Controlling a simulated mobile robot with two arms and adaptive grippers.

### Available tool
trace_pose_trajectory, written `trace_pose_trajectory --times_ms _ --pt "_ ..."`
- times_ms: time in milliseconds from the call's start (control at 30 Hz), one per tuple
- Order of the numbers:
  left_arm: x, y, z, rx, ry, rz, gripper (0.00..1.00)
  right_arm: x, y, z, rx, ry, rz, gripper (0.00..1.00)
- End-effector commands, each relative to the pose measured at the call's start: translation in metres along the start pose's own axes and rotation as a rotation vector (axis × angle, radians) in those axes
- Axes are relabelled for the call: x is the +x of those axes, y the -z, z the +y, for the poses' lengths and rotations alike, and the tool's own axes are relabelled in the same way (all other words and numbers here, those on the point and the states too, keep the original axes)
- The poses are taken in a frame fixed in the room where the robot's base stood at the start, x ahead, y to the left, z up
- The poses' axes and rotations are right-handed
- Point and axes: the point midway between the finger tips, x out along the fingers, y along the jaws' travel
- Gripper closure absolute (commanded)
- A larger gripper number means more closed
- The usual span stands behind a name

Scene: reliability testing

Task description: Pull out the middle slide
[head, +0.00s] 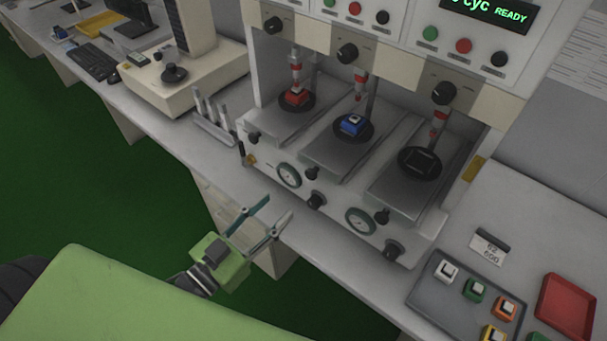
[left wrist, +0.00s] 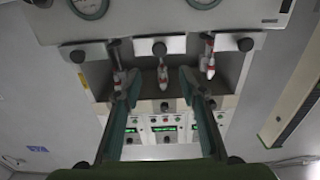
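The middle slide (head: 340,159) is a grey metal plate in the test rig, between the left slide (head: 270,122) and the right slide (head: 393,190). It carries a blue switch (head: 352,121) on a black round pad, below a red-tipped plunger (head: 360,85). A black knob (head: 316,201) is on the rig's front below it. My left gripper (head: 278,208) is open and empty, in front of the rig's lower panel and apart from the middle slide. Its spread fingers also show in the left wrist view (left wrist: 158,78). My right gripper is not visible.
A red switch (head: 296,94) sits on the left slide. Gauges (head: 289,174) and other knobs stud the rig's front. A switch tray (head: 428,286) and red bin (head: 566,306) lie at the right. A rack of rods (head: 213,124) stands left of the rig.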

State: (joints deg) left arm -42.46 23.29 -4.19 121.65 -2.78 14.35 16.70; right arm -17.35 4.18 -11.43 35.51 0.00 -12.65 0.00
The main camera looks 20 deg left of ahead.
Motion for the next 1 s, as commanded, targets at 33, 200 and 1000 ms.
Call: trace_pose_trajectory --times_ms 33,200,1000 --pt "0.009 0.003 0.0 0.0 0.0 0.003 0.62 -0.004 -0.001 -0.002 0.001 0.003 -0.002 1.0" --pt "0.037 0.004 0.0 0.001 0.0 0.004 0.62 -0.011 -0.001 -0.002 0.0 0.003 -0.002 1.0" --pt "0.117 -0.001 0.0 0.0 0.0 -0.002 0.62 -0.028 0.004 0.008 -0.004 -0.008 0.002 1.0"
